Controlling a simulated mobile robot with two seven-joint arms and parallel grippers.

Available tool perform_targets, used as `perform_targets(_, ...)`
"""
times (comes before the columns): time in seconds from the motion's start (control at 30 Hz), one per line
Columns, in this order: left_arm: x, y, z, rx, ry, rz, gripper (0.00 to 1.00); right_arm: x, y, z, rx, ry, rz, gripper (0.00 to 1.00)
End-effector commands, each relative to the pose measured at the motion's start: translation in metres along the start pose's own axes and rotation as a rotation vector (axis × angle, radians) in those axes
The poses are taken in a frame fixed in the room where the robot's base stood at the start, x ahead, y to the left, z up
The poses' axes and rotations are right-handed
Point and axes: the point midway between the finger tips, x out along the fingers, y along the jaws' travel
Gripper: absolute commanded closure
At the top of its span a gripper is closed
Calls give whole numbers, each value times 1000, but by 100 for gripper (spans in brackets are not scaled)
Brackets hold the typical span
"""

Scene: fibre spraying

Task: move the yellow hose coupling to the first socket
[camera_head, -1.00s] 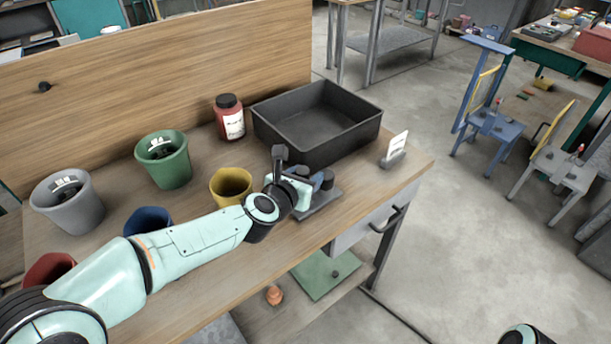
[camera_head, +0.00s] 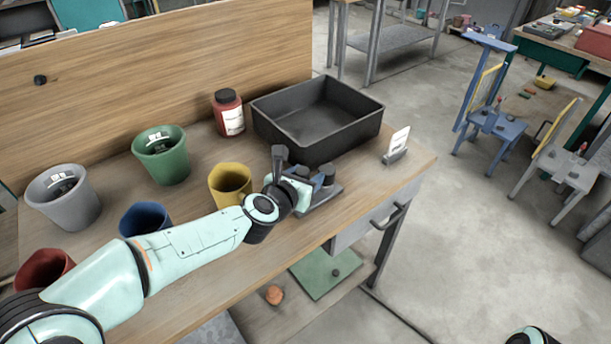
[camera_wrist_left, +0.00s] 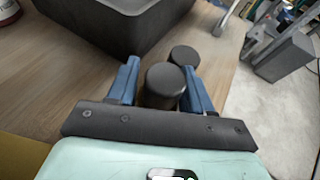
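My left gripper (camera_head: 312,178) is low over a small dark rack (camera_head: 328,195) near the table's front edge. In the left wrist view its blue fingers (camera_wrist_left: 160,76) are apart, one on each side of a black round-topped post (camera_wrist_left: 166,80). A gap shows between the left finger and the post; contact on the right is unclear. A second black post (camera_wrist_left: 184,56) stands just beyond. I cannot make out a yellow hose coupling or which socket is first. A yellow cup (camera_head: 231,180) stands left of the gripper. My right gripper is out of view.
A black open tray (camera_head: 275,127) stands behind the rack. A red jar (camera_head: 228,112), green cup (camera_head: 161,156), grey cup (camera_head: 65,197), blue cup (camera_head: 146,217) and red cup (camera_head: 42,268) stand on the table. A white label stand (camera_head: 398,145) is at right.

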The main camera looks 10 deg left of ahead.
Motion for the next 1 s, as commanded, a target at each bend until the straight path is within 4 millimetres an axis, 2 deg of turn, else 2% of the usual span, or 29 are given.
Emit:
perform_targets(0.03, 3, 0, -8, 0, 7, 0, 32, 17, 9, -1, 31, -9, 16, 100)
perform_targets(0.07, 3, 0, -8, 0, 7, 0, 22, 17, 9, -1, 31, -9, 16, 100)
perform_targets(0.47, 4, 0, -8, 0, 8, -1, 22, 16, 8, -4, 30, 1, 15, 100)
perform_targets(0.57, 4, 0, -8, 0, 8, -1, 22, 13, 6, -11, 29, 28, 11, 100)
perform_targets(0.63, 4, 0, -8, 0, 7, -1, 22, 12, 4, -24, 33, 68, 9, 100)
perform_targets(0.67, 0, 0, 1, 0, 6, -1, 22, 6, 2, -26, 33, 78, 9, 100)
perform_targets(0.8, -14, -1, 34, 0, 2, -1, 22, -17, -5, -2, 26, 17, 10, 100)
perform_targets(1.0, -29, 0, 72, -1, 1, 0, 22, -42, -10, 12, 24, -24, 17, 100)
